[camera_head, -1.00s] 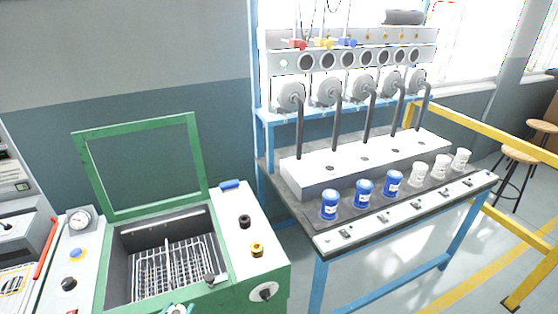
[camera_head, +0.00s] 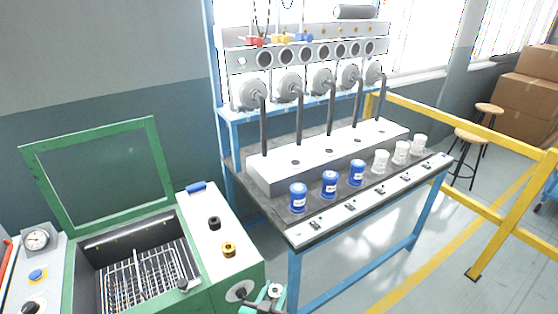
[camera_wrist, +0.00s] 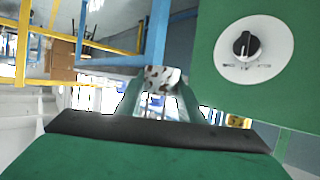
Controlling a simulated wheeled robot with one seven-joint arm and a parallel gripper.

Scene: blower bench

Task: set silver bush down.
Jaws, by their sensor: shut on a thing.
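The silver bush (camera_wrist: 163,79) is between the fingertips of my gripper (camera_wrist: 160,100) in the wrist view, with a shiny, mottled face. My gripper (camera_head: 266,300) is shut on it. In the head view the bush (camera_head: 276,289) shows as a small grey piece at the bottom edge, in front of the green machine's right corner. It is held in the air, apart from any surface that I can make out. Most of my gripper is cut off by the lower edge of the head view.
The green machine (camera_head: 222,280) has an open lid frame and a wire basket (camera_head: 140,275). A black ring (camera_head: 214,222) and a brass ring (camera_head: 229,249) sit on its white top. The blue-legged bench (camera_head: 330,222) carries blue jars (camera_head: 298,198) and white jars (camera_head: 381,161).

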